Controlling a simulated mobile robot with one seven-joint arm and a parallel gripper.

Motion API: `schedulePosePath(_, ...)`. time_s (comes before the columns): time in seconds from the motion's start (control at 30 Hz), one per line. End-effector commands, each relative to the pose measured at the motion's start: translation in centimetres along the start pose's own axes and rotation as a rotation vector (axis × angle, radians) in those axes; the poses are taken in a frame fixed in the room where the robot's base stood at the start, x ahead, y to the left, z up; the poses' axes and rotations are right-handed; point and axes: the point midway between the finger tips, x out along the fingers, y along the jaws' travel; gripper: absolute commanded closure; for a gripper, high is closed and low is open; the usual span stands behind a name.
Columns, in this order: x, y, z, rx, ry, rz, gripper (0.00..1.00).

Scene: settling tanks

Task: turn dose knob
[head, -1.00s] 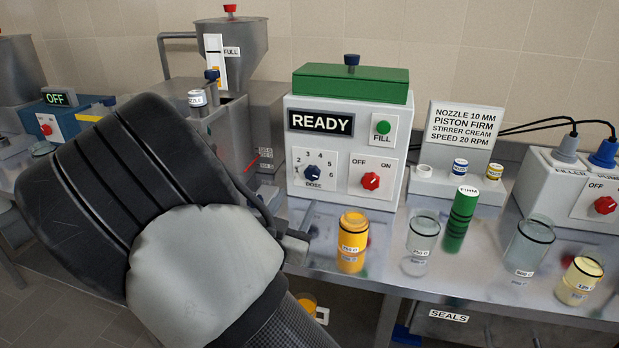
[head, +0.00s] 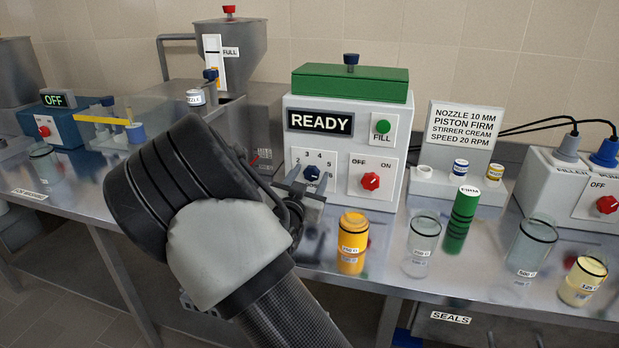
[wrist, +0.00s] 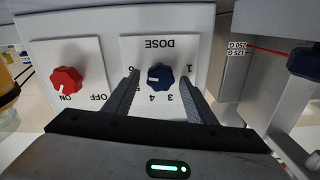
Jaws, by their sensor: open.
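The dose knob is a dark blue lobed knob (head: 312,173) on a white numbered plate on the front of the filling machine (head: 285,225). In the wrist view the dose knob (wrist: 160,75) appears upside down, its white mark pointing left toward my left-hand finger. My gripper (wrist: 160,84) is open, with one finger on each side of the knob. Gaps show between both fingers and the knob. In the head view my gripper (head: 304,182) is in front of the plate and covers its lower part.
A red off/on switch (head: 370,181) is right of the dose plate, and a green fill button (head: 382,127) is above it. An orange jar (head: 352,243) stands in front of the machine.

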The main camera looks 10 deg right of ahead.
Motion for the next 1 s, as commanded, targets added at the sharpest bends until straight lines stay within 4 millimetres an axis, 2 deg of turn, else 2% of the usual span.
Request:
schedulePosePath(0.07,-0.02,0.00,0.01,0.000,0.000,0.000,0.53)
schedulePosePath(0.3,-0.05,-0.01,0.01,0.000,0.000,0.000,0.91)
schedulePosePath(0.67,-0.06,-0.05,-0.10,-0.072,0.000,0.000,0.90)
schedulePosePath(1.0,-0.07,-0.18,-0.19,-0.320,0.000,0.000,0.90)
